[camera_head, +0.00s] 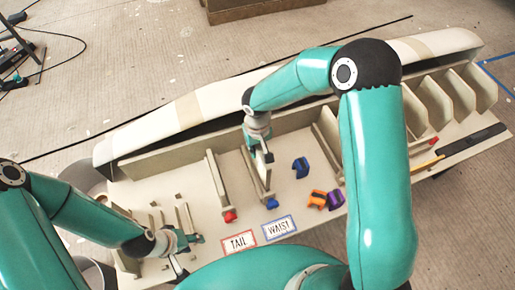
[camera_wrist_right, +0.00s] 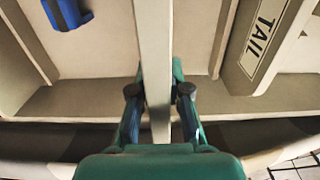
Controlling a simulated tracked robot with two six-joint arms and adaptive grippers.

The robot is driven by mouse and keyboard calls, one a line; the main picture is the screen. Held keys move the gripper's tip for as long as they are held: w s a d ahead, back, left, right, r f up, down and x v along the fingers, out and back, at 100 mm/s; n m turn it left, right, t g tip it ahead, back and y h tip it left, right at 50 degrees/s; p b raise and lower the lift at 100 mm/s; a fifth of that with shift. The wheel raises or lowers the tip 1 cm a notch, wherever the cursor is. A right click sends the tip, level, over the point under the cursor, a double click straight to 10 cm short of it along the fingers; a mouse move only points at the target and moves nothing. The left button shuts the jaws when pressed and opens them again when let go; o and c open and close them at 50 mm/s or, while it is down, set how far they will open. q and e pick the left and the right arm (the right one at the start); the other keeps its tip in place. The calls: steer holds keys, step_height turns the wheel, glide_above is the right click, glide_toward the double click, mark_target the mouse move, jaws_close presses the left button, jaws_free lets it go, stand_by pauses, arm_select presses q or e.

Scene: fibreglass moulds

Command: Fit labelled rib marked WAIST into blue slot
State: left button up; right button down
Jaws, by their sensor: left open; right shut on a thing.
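My right gripper (camera_head: 262,152) is shut on a thin beige rib (camera_wrist_right: 154,70), seen edge-on in the right wrist view. In the head view, this rib (camera_head: 257,178) stands across the mould, its near end by a small blue marker (camera_head: 271,203). Its label is not readable. Whether it is fully seated cannot be told. The WAIST card (camera_head: 279,228) with a blue border lies on the near edge. A rib marked TAIL (camera_wrist_right: 262,35) stands beside the held rib in the wrist view. My left gripper (camera_head: 182,257) is open and empty near the low ribs at left.
The TAIL card (camera_head: 239,242) and a red marker (camera_head: 230,216) are left of the WAIST card. Loose blue (camera_head: 301,167), orange (camera_head: 317,198) and purple (camera_head: 335,199) pieces lie right of the held rib. Several ribs (camera_head: 435,100) stand at right.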

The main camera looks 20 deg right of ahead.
mark_target(196, 249)
arm_select(q)
steer(key=shift+f+b, duration=0.85)
steer(key=shift+f, duration=0.3)
arm_select(e)
steer(key=shift+f, duration=1.2)
arm_select(q)
steer(key=shift+f+b, duration=0.75)
steer(key=shift+f, duration=0.05)
steer(key=shift+f+b, duration=0.55)
steer(key=shift+b, duration=0.05)
arm_select(e)
steer(key=shift+s+f, duration=0.1)
steer(key=shift+f, duration=0.4)
arm_select(q)
steer(key=shift+f+b, duration=0.4)
steer(key=shift+f, duration=0.05)
arm_select(e)
steer(key=shift+f, duration=0.45)
arm_select(q)
steer(key=shift+f+b, duration=0.95)
arm_select(e)
steer(key=shift+d+f, duration=0.1)
steer(key=shift+f, duration=0.85)
arm_select(q)
steer(key=shift+o, duration=1.3)
steer(key=shift+s+f+b, duration=0.1)
steer(key=shift+f+b, duration=0.3)
arm_select(e)
steer(key=shift+f, duration=0.45)
